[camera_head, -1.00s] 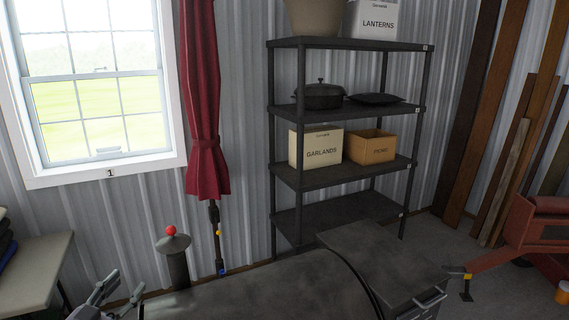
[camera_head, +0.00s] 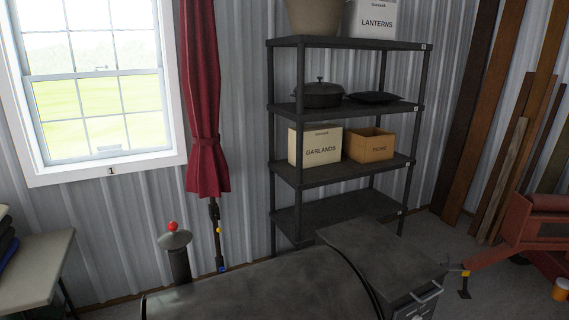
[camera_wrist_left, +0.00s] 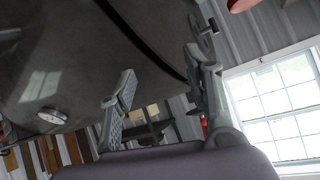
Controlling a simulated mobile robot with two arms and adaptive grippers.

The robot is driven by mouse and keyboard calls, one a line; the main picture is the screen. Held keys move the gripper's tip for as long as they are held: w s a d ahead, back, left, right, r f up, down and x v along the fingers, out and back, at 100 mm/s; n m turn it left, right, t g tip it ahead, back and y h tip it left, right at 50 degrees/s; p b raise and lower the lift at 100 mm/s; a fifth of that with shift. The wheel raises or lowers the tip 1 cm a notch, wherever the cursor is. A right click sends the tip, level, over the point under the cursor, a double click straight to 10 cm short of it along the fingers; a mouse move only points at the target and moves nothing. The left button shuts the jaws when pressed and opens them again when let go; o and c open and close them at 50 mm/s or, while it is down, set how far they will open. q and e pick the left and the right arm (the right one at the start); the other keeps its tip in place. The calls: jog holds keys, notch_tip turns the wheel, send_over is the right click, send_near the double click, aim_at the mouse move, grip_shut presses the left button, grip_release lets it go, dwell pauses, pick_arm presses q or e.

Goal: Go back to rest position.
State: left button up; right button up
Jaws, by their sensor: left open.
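My left gripper (camera_wrist_left: 162,65) shows in the left wrist view with its two fingers spread apart and nothing between them. Behind the fingers is the dark rounded body of a grill (camera_wrist_left: 80,70); I cannot tell how far apart they are. In the head view the grill (camera_head: 260,288) fills the bottom middle, and neither gripper shows there. My right gripper is in no view.
A pale table (camera_head: 35,270) is at left, a red machine (camera_head: 535,225) at right.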

pick_arm(q)
jog(key=s+d+f+m+g+h, duration=0.15)
jog(key=s+d+g, duration=0.25)
jog(key=s, duration=0.5)
jog(key=s+d+f+n+g, duration=0.1)
jog(key=s+d+f+g, duration=0.25)
jog(key=s, duration=0.65)
notch_tip(320, 180, down, 29)
jog(key=b, duration=0.5)
jog(key=s+a+f+g+b, duration=0.1)
jog(key=s+f+b, duration=0.1)
jog(key=s+f, duration=0.7)
jog(key=s+a+f+g+b, duration=0.1)
jog(key=s+f+b, duration=0.2)
jog(key=s+f, duration=0.6)
notch_tip(320, 180, down, 5)
jog(key=shift+r+m, duration=0.1)
jog(key=shift+m, duration=0.35)
jog(key=shift+a, duration=0.1)
